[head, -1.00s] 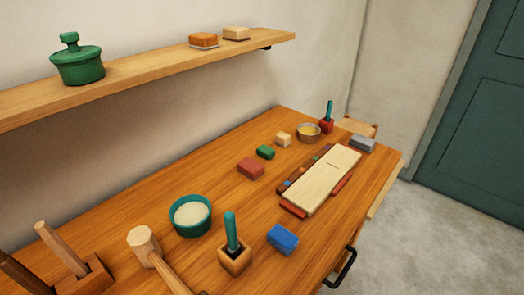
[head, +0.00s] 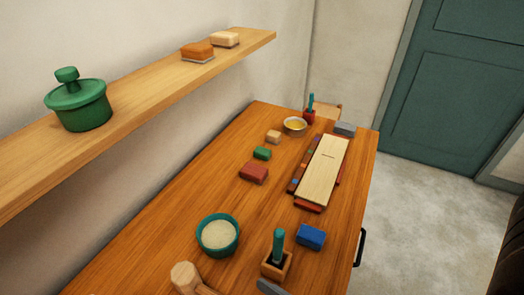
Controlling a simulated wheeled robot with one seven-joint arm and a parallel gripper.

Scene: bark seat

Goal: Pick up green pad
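The green pad (head: 262,153) is a small green block lying on the wooden workbench (head: 165,225). In the head view it sits between a red block (head: 254,173) nearer to me and a cream block (head: 273,137) farther away, with visible gaps to both. Nothing covers it. My gripper does not show clearly in the head view; a dark shape at the right edge is too cut off to identify.
A pale board (head: 322,170) lies right of the pad. Nearer stand a teal bowl (head: 218,235), a mallet (head: 187,277), a blue block (head: 311,237) and a wooden holder (head: 276,264). A yellow-filled bowl (head: 295,126) is farther back. A shelf (head: 150,91) overhangs at left.

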